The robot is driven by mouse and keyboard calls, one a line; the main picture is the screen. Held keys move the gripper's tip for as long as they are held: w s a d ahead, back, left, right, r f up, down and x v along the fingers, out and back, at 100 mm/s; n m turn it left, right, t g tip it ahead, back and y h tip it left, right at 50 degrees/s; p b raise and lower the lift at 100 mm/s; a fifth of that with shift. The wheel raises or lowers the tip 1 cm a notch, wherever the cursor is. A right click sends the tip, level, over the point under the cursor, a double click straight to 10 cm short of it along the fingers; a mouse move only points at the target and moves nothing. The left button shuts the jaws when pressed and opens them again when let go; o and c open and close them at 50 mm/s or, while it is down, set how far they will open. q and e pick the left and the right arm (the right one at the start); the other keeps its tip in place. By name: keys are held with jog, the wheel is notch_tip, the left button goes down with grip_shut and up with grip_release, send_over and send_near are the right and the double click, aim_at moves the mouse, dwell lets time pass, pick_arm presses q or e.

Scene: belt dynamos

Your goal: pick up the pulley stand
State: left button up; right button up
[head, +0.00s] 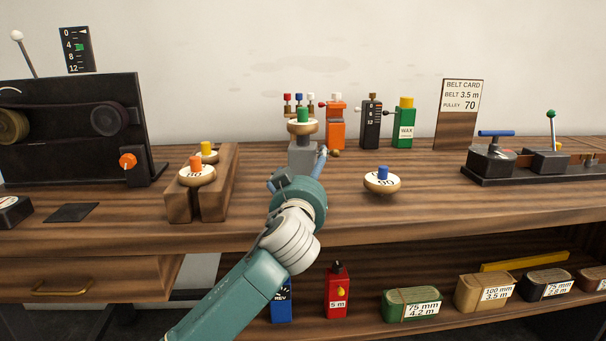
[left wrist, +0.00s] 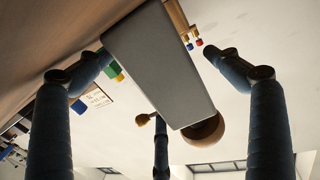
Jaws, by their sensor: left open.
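The pulley stand appears to be the grey block (head: 302,155) on the workbench, with a wooden pulley with a green knob (head: 303,122) on top. Its lower part is hidden behind my left gripper (head: 298,172). In the left wrist view the grey block (left wrist: 155,60) lies between the spread fingers of the left gripper (left wrist: 162,62), with the round wooden pulley (left wrist: 205,130) at its end. The fingers are open, with visible gaps beside the block. My right gripper is not in view.
A wooden rack (head: 222,185) with orange- and yellow-knobbed pulleys stands left of the gripper. A blue-knobbed pulley (head: 381,181) sits to the right. Orange (head: 336,130), black (head: 371,125) and green (head: 404,125) items stand behind. Bare bench (head: 435,190) lies to the right.

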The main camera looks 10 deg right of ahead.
pick_arm(q)
jog(key=c, duration=1.7)
jog(key=shift+r, duration=0.2)
jog(key=c, duration=0.3)
jog(key=shift+r, duration=0.1)
jog(key=shift+r, duration=0.2)
notch_tip(320, 180, up, 19)
jog(key=p, duration=0.3)
jog(key=shift+r+p, duration=0.2)
jog(key=shift+p, duration=0.1)
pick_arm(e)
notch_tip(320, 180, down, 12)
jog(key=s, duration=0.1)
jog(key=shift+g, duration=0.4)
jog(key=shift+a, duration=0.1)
